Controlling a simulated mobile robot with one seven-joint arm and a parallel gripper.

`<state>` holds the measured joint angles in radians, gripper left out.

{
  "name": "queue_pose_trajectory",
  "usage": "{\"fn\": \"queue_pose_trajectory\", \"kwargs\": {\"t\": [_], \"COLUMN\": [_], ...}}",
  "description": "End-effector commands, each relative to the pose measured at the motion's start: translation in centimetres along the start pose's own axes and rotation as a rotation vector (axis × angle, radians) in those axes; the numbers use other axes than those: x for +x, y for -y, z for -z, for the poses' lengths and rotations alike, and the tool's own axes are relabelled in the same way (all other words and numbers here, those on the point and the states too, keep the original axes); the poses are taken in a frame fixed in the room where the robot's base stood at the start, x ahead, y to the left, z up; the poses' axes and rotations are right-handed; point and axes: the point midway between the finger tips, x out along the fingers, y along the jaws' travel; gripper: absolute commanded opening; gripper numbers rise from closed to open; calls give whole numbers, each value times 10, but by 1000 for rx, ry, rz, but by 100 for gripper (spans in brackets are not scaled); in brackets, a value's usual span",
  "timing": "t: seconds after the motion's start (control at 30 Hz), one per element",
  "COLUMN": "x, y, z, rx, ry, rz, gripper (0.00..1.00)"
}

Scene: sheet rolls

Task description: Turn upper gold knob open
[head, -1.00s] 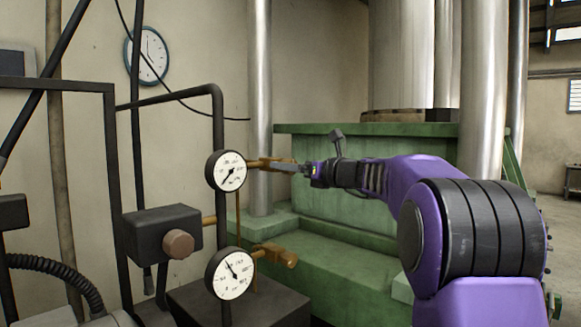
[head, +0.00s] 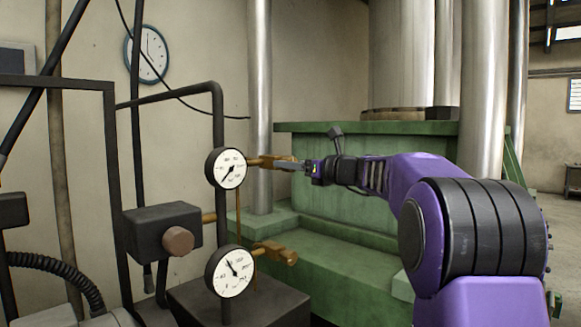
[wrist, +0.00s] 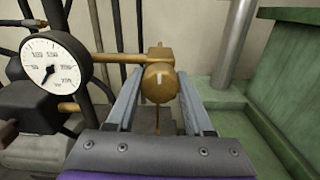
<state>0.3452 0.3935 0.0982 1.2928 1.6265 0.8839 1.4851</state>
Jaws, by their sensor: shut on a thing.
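The upper gold knob (wrist: 160,83) is round with a pale mark on its face and sits at the end of a gold pipe. In the wrist view it lies between the two grey fingers of my gripper (wrist: 160,88), which is shut on it. In the head view my gripper (head: 293,167) reaches from the right to the upper gold knob (head: 270,161), partly hidden by the fingers. The upper gauge (head: 230,168) is left of the knob and also shows in the wrist view (wrist: 48,68). The lower gold knob (head: 284,254) is below, untouched.
The lower gauge (head: 230,271) is left of the lower knob. A dark box with a brown round knob (head: 178,241) stands further left among dark pipes. A green press base (head: 380,200) and steel columns (head: 490,80) stand behind my arm.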

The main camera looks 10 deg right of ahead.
Motion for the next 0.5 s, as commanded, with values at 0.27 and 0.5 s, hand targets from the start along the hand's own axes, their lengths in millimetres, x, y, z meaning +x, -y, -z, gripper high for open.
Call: {"fn": "queue_pose_trajectory", "kwargs": {"t": [0.27, 0.5], "x": [0, 0], "y": [0, 0], "z": [3, 4], "rx": [-202, -430], "ry": [2, 1], "rz": [1, 1], "gripper": [0, 0]}}
